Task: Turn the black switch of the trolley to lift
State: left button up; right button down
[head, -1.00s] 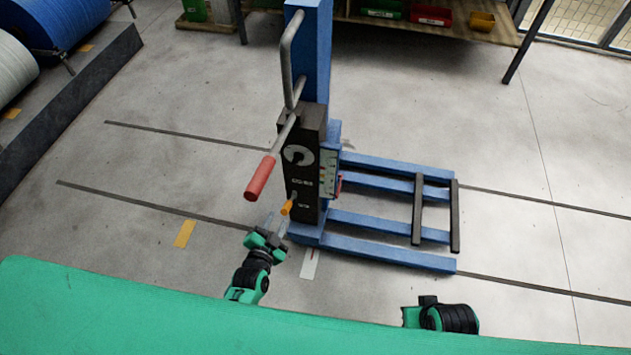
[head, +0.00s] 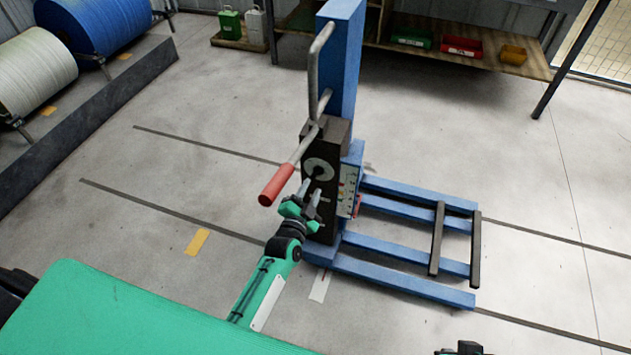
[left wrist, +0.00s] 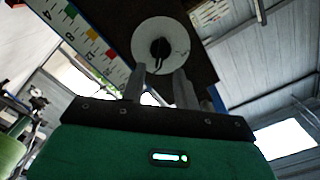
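The blue trolley (head: 341,60) stands upright with a dark control box on its mast. The box face carries a pale round dial (head: 313,165). In the left wrist view the dial (left wrist: 178,32) is above the fingers, with the black switch (left wrist: 159,50) at its middle. My left gripper (head: 314,188) is just in front of the box, at the dial's lower edge. Its two fingers are apart and empty, pointing at the dial below the switch. I cannot tell whether they touch it. Only a sliver of my right arm shows at the bottom edge; its fingers are out of view.
A red-gripped lever (head: 277,186) sticks out left of the box, close to my left gripper. A graduated scale (head: 348,190) is on the box's right side. Blue forks (head: 405,286) extend right near the floor. Large rolls (head: 95,25) lie at the far left.

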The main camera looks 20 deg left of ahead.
aim_at(317, 176)
pick_arm(q)
jog(key=shift+w, duration=2.3)
grip_shut()
